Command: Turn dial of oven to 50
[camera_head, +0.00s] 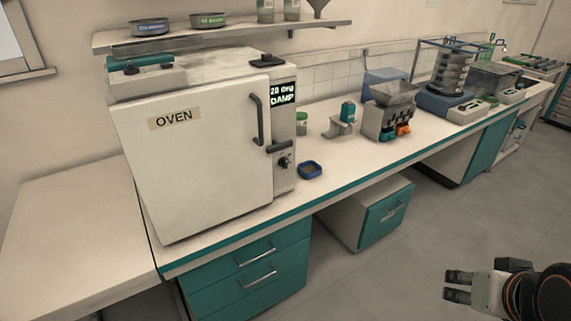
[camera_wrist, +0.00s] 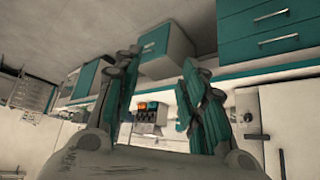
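The oven (camera_head: 200,150) is a large white box with a shut door labelled "OVEN", standing on the bench at the left in the head view. Its display (camera_head: 283,94) reads "28 deg DAMP". The small dark dial (camera_head: 284,162) sits low on the narrow panel right of the door, below a dark lever. My gripper (camera_head: 457,286) is at the lower right of the head view, over the floor and well away from the oven. Its two fingers are apart with nothing between them. In the wrist view the gripper (camera_wrist: 158,85) also shows spread fingers, and the oven door is at the right.
The white bench (camera_head: 340,170) runs to the far right. A blue dish (camera_head: 310,169) lies just right of the oven. A machine with a hopper (camera_head: 388,112) stands further along. An under-bench cabinet (camera_head: 368,213) stands below. The floor in front is clear.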

